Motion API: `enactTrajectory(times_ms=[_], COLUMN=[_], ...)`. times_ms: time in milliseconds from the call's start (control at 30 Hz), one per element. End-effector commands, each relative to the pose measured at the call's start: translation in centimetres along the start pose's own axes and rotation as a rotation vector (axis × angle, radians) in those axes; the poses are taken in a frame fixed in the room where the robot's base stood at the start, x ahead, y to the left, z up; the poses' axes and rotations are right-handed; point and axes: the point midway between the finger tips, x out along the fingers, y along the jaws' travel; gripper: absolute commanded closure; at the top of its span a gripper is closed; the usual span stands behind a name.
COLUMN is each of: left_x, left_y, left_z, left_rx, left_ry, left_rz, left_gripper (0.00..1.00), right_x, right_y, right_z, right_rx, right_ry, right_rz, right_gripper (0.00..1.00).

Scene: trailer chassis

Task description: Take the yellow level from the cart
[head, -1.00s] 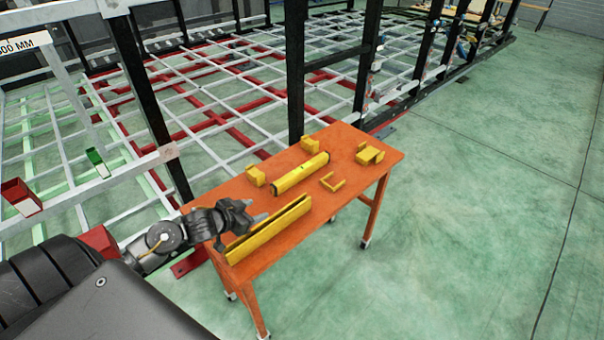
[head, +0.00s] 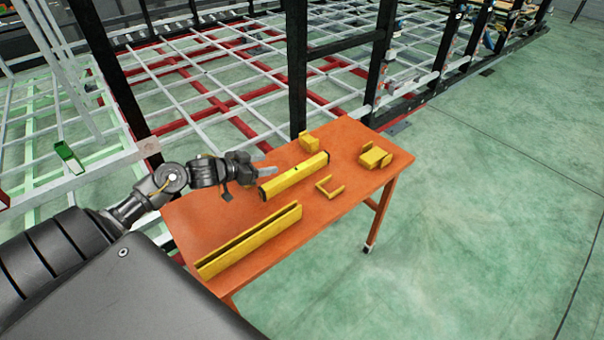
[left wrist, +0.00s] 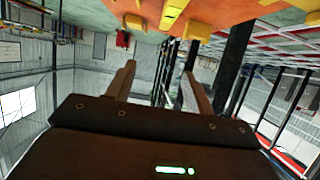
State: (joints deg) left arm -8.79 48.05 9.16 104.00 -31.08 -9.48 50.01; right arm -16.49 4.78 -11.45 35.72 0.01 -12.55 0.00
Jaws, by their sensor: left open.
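The yellow level (head: 295,177), a bar with dark end caps, lies on the orange cart (head: 225,217). My left gripper (head: 267,166) is above the cart's left side, close to the level's near left end and apart from it as far as I can tell. In the left wrist view the open, empty fingers of my left gripper (left wrist: 158,88) point toward the upper part of the picture. A yellow bar that looks like the level (left wrist: 173,13) shows beyond them at the top edge. My right gripper is not in view.
A long yellow channel (head: 250,241) lies along the cart's near side. A yellow bracket (head: 329,187) and yellow blocks (head: 376,157) (head: 309,141) are also on the cart. A black post (head: 297,70) of the trailer frame stands just behind it. The floor to the right is clear.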

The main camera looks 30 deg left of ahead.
Motion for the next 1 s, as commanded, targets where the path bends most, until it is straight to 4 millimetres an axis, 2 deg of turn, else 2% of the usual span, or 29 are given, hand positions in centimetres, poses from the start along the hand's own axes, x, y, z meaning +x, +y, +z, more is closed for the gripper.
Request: enactTrajectory(times_ms=[33, 100, 300, 433, 700, 1000], left_x=[0.4, 0.5, 1.1, 1.4, 1.9, 6.2], left_y=[-0.1, -0.2, -0.5, -0.6, -0.5, -0.6], left_z=[1.5, 2.5, 5.0, 6.2, 6.1, 6.0], left_rx=[-0.001, -0.003, -0.005, -0.006, -0.006, -0.007], left_ry=[-0.001, -0.002, -0.002, -0.002, 0.000, 0.001], left_rz=[-0.002, -0.006, -0.014, -0.015, -0.014, -0.013], left_gripper=[0.47, 0.47, 0.47, 0.47, 0.47, 0.47], right_x=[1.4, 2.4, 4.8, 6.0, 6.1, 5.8], right_y=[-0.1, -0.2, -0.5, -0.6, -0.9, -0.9], right_z=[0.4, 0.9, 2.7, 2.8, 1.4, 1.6], right_rx=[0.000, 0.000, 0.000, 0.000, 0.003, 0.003], right_ry=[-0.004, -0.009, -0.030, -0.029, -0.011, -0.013], right_rz=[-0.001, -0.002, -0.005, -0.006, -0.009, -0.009], right_gripper=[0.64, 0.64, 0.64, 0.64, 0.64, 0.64])
